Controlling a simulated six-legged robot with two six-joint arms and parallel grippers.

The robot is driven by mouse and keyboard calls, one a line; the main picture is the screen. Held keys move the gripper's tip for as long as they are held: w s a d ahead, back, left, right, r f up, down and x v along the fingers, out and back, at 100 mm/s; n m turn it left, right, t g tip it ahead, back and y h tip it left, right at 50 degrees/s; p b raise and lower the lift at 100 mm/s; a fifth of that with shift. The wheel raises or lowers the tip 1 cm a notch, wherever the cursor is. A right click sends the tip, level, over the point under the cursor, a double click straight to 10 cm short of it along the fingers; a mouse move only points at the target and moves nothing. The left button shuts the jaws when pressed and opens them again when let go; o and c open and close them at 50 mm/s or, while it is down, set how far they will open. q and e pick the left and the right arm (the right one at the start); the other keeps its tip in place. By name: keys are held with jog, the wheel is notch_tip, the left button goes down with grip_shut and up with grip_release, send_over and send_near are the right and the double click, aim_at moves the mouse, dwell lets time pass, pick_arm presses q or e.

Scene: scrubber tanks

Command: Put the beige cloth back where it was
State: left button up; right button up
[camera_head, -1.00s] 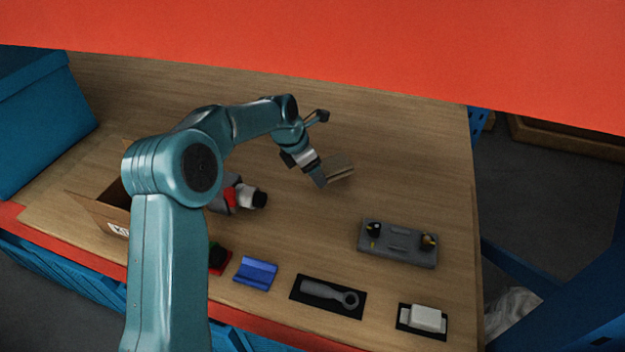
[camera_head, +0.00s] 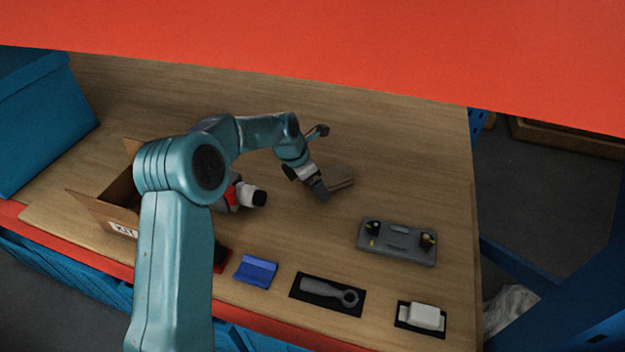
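The beige cloth (camera_head: 341,178) is a small flat folded piece with darker stripes, right of the tip of my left gripper (camera_head: 321,188). The gripper reaches over the middle of the wooden table, and its near finger covers the cloth's left edge. The fingers appear closed on that edge, since the cloth moves with them; the far finger is hidden. I cannot tell whether the cloth touches the tabletop. My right gripper is not in view.
Along the front are a blue block (camera_head: 256,271), a wrench (camera_head: 325,292) on a black mat, and a white item (camera_head: 423,316) on another. A grey fixture (camera_head: 397,244) stands behind them. An open cardboard box (camera_head: 108,216) and a red-white object (camera_head: 246,195) are left. The table's back is clear.

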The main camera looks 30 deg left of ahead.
pick_arm(q)
jog(key=shift+r, duration=0.25)
jog(key=shift+s+r, duration=0.1)
jog(key=shift+r, duration=0.2)
jog(key=b+v, duration=0.1)
jog(key=v, duration=1)
jog(key=shift+s, duration=0.15)
jog(key=shift+a, duration=0.1)
jog(key=shift+s, duration=0.1)
